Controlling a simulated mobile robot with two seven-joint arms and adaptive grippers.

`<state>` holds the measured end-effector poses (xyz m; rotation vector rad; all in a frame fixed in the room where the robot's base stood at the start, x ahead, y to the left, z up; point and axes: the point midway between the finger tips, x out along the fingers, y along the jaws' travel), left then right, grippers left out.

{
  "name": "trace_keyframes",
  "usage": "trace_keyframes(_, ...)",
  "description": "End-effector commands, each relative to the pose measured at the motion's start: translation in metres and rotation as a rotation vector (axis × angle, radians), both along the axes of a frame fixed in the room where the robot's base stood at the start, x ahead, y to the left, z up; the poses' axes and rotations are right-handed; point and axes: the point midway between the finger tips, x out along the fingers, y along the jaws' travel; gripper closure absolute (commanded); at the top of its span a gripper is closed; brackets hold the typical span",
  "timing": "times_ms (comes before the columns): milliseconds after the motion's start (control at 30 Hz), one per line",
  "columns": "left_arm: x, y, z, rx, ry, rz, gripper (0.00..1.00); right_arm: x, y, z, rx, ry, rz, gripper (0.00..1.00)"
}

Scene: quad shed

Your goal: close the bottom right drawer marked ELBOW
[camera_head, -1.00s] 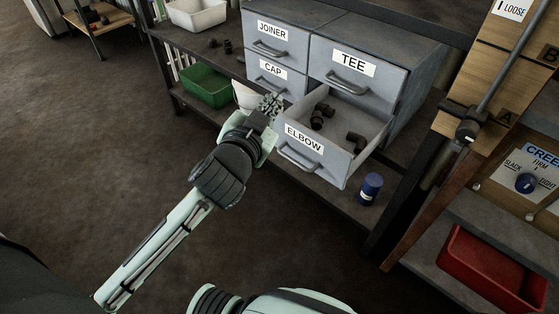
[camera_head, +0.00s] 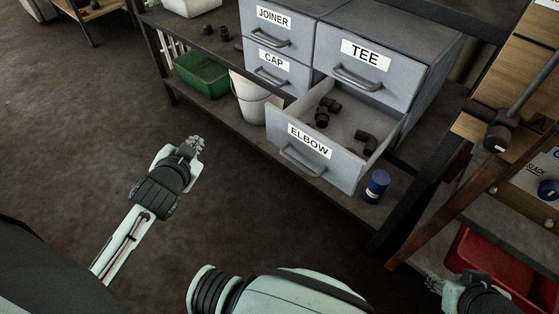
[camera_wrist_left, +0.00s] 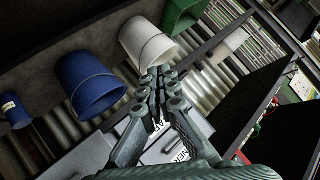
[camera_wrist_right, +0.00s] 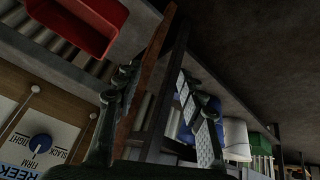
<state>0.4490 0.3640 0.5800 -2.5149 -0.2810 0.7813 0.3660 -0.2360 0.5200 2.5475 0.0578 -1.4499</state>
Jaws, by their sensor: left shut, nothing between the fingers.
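The grey drawer marked ELBOW (camera_head: 323,152) is pulled out at the bottom right of the grey cabinet (camera_head: 400,37) in the head view. Several black pipe fittings (camera_head: 366,141) lie inside it. My left gripper (camera_head: 194,144) is shut and empty, to the left of the drawer and apart from it. In the left wrist view its closed fingers (camera_wrist_left: 160,82) partly hide the cabinet's labels. My right gripper (camera_head: 436,284) is at the bottom right of the head view, clear of the drawer. In the right wrist view its fingers (camera_wrist_right: 165,100) are spread apart, with a brown post visible between them.
A blue can (camera_head: 376,186) stands on the lower shelf just right of the ELBOW drawer. A white bucket (camera_head: 252,98) and green bin (camera_head: 200,78) stand left of it. A wooden leg (camera_head: 440,214) and a red bin (camera_head: 487,262) are near my right gripper. Floor left is clear.

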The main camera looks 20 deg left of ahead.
Motion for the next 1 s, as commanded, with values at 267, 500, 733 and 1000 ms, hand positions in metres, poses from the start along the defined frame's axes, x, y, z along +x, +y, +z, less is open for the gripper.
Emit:
trace_keyframes(267,0.048,0.0,0.094,0.317,-0.45,-0.316,1.0,0.035,0.034,0.026,0.066,-0.208,0.065,0.6)
trace_keyframes(500,0.023,-0.072,0.124,0.599,-0.718,-0.893,1.0,0.063,0.07,0.07,0.145,-0.442,0.128,0.6)
trace_keyframes(733,-0.047,-0.113,0.074,0.689,-0.715,-1.444,1.0,0.076,0.095,0.11,0.21,-0.621,0.17,0.6)
trace_keyframes(1000,-0.084,-0.118,0.046,0.675,-0.664,-1.672,1.0,0.079,0.104,0.129,0.237,-0.692,0.185,0.6)
